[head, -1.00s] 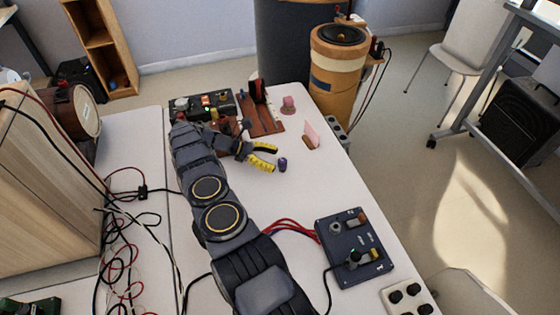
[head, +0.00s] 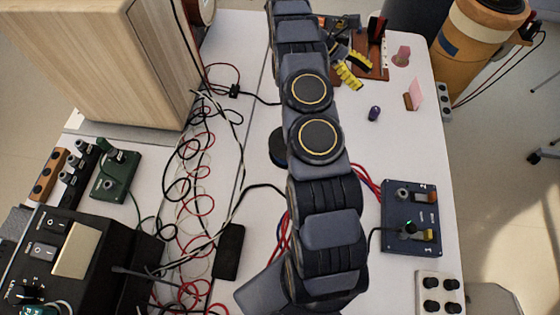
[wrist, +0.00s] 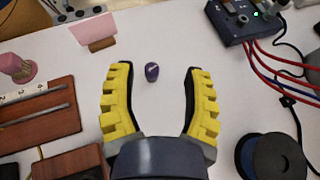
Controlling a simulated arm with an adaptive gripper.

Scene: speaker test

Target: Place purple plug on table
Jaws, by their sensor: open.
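The small purple plug (head: 374,113) lies on the white table (head: 400,145), to the right of my arm in the head view. In the wrist view the purple plug (wrist: 152,72) is ahead of my gripper (wrist: 158,70), near the line between its yellow fingertips. The fingers are spread wide and nothing is between them in a grip. In the head view my gripper (head: 352,66) is partly hidden by my arm, with its yellow fingers above and left of the plug.
A pink card in a wooden holder (wrist: 92,30) and a pink knob (wrist: 16,67) stand nearby. A wooden board (wrist: 38,115) lies left. A blue control box (wrist: 245,18) with red cables is at upper right, a dark spool (wrist: 272,157) at lower right.

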